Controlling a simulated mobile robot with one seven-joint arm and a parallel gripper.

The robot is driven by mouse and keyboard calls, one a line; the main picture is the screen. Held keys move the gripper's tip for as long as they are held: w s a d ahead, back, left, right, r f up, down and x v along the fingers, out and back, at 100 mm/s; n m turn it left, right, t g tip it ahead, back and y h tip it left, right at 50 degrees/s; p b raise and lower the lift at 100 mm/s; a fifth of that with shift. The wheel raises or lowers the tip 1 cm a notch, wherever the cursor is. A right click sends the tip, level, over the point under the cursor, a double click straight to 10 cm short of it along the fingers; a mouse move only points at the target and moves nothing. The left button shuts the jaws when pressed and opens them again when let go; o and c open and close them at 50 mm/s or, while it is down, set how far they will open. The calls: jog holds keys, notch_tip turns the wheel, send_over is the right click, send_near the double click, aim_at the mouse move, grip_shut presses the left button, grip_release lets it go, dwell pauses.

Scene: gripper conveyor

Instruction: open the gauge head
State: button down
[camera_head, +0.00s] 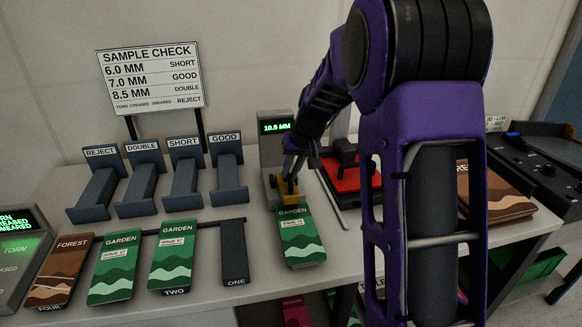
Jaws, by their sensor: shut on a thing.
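The gauge (268,153) is a grey upright unit on the bench with a green display reading 10.5 MM. A yellow part (291,199) at its front, seemingly the gauge head, sits low over the upper end of a green GARDEN booklet (302,240). My gripper (289,184) points down at the yellow part and is shut on it. The fingertips are small and partly hidden by the arm, so the exact grip is hard to see. The booklet's lower end sticks out toward the bench's front edge.
Holders marked REJECT, DOUBLE, SHORT and GOOD (228,175) stand at the left. Several booklets lie before them, including a brown FOREST one (62,270). An empty slot ONE (233,252) is beside the gauge. A red pad device (350,172) stands right, partly behind my arm.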

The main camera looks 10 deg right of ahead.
jog(key=p, duration=0.1)
jog(key=r+p, duration=0.1)
jog(key=p, duration=0.1)
jog(key=shift+w+r+g, duration=0.2)
jog(key=shift+w+g, duration=0.15)
jog(key=shift+g, duration=0.05)
jog(key=p, duration=0.1)
jog(key=w+g+p, duration=0.1)
jog(key=p, duration=0.1)
jog(key=shift+r, duration=0.25)
jog(key=shift+w+r+g+p, duration=0.1)
jog(key=shift+w+g+p, duration=0.75)
jog(key=shift+w+g, duration=0.25)
jog(key=shift+w+r+m+g, duration=0.15)
jog(key=shift+w+g, duration=0.5)
jog(key=shift+g, duration=0.05)
jog(key=shift+w+r+m+g, duration=0.1)
jog(key=shift+w+m+g, duration=0.05)
jog(key=shift+w+g, duration=0.5)
jog(key=shift+w+r, duration=0.1)
